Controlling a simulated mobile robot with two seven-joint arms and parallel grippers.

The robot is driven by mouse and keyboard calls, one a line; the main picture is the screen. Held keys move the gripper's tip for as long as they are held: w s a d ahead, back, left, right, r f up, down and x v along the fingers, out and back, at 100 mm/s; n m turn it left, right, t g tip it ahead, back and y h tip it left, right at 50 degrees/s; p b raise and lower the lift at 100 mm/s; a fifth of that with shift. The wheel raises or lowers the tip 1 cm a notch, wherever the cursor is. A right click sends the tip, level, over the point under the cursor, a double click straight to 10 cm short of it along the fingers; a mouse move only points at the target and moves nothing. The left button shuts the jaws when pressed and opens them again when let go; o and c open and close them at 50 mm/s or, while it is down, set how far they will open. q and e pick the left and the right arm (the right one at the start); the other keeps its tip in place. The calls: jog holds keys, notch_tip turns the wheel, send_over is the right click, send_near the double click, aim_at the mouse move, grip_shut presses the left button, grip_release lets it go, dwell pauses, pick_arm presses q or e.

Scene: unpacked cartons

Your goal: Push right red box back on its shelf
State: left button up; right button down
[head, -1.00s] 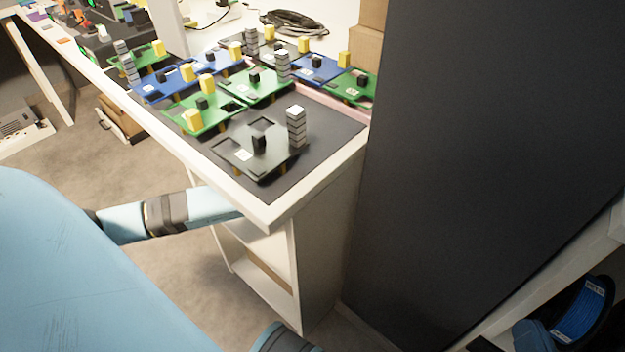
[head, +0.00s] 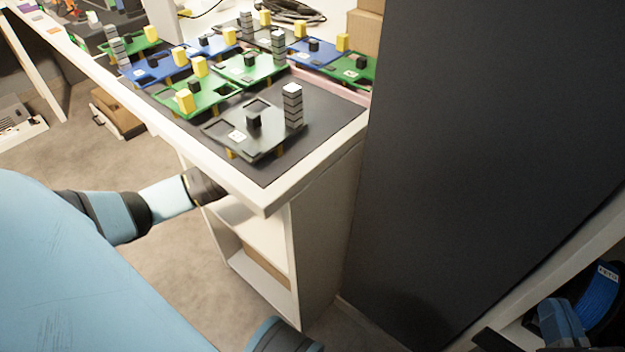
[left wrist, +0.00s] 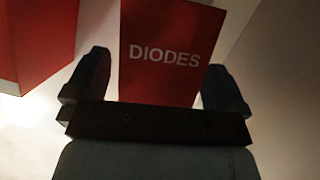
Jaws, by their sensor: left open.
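In the left wrist view, a red box (left wrist: 168,55) with white DIODES lettering stands straight ahead. It is the right one of two red boxes. The other red box (left wrist: 35,45) is at the upper left, outside the fingers. My left gripper (left wrist: 155,72) is open, with one dark finger on either side of the DIODES box's lower part. I cannot tell whether it touches the box. In the head view my left arm reaches under the tabletop and the gripper is hidden. My right gripper (head: 510,337) shows partly at the lower right edge; its jaw opening is unclear.
A white-edged table (head: 275,200) carries several circuit boards above the white shelf unit (head: 322,235). A large dark panel (head: 470,150) stands on the right. A blue spool (head: 600,295) is at the lower right.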

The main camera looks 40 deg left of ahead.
pick_arm(q)
jog(key=shift+w+f+b, duration=0.3)
jog(key=shift+w+f, duration=0.15)
jog(key=shift+f, duration=0.05)
jog(key=shift+a, duration=0.1)
jog(key=c, duration=0.9)
jog(key=shift+c, duration=0.8)
pick_arm(e)
jog(key=shift+w+d+r+n, duration=0.15)
jog(key=shift+w+r+n, duration=0.15)
jog(key=shift+n, duration=0.1)
jog(key=shift+d, duration=0.1)
